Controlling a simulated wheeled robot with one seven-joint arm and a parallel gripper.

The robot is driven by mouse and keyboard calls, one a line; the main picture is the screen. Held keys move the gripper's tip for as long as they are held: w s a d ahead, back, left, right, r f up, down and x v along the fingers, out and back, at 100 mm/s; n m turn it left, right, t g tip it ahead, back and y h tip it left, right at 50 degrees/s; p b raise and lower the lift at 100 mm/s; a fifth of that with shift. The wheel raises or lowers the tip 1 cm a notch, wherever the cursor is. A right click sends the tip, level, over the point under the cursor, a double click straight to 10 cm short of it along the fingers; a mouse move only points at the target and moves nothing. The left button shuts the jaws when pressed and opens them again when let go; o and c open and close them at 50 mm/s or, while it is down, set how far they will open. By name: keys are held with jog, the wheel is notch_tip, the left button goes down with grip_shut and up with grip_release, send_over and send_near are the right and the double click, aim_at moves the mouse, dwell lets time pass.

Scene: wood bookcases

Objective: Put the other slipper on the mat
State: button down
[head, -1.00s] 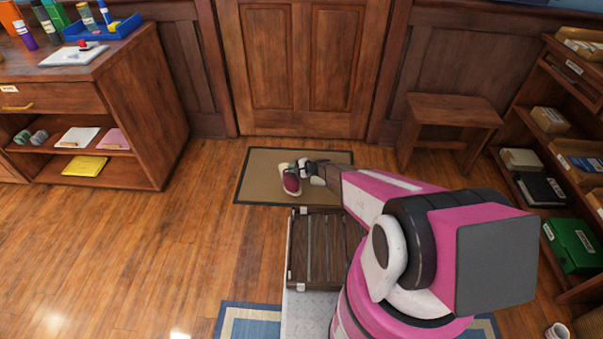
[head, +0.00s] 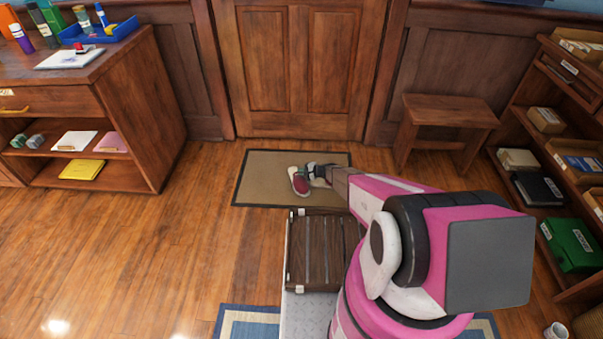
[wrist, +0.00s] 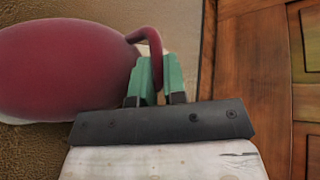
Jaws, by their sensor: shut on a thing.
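A dark red slipper (head: 300,182) with a pale edge shows over the tan mat (head: 262,180) in front of the door. In the wrist view the slipper (wrist: 65,70) fills the left side, and its thin curved rim or loop passes between the green fingertips. My gripper (wrist: 160,78) is shut on that thin part. In the head view my gripper (head: 311,170) is at the slipper's upper right, over the mat. I cannot tell whether the slipper's sole touches the mat.
A dark slatted rack (head: 322,250) stands just in front of the mat, below my arm. A wooden door (head: 300,70) is behind the mat. A low bench (head: 445,115) and a shelf unit stand right, a cabinet (head: 150,120) left. The left floor is clear.

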jog(key=c, duration=1.2)
grip_release()
jog(key=shift+f, duration=0.1)
jog(key=v, duration=1.2)
jog(key=s+d+r+n+g+h, duration=0.1)
jog(key=s+r+n+h, duration=0.1)
jog(key=s+r, duration=0.45)
jog(key=s+r+n+g+h, duration=0.15)
jog(key=s+r, duration=0.25)
jog(key=r, duration=0.6)
jog(key=s+d+r+n+g+h, duration=0.1)
jog(key=s+r+n+g+h, duration=0.1)
jog(key=s+r, duration=0.45)
jog(key=s+d+r+n+h, duration=0.1)
jog(key=s+d+r+h, duration=0.1)
jog(key=r, duration=0.4)
jog(key=s+d+r+n+h, duration=0.1)
jog(key=s+d+r+h, duration=0.1)
jog(key=s+d+r, duration=0.2)
jog(key=s+d+r+n+h, duration=0.1)
jog(key=s+d+r+h, duration=0.2)
jog(key=s+r, duration=0.5)
jog(key=shift+s+r, duration=0.2)
jog(key=shift+r, duration=0.8)
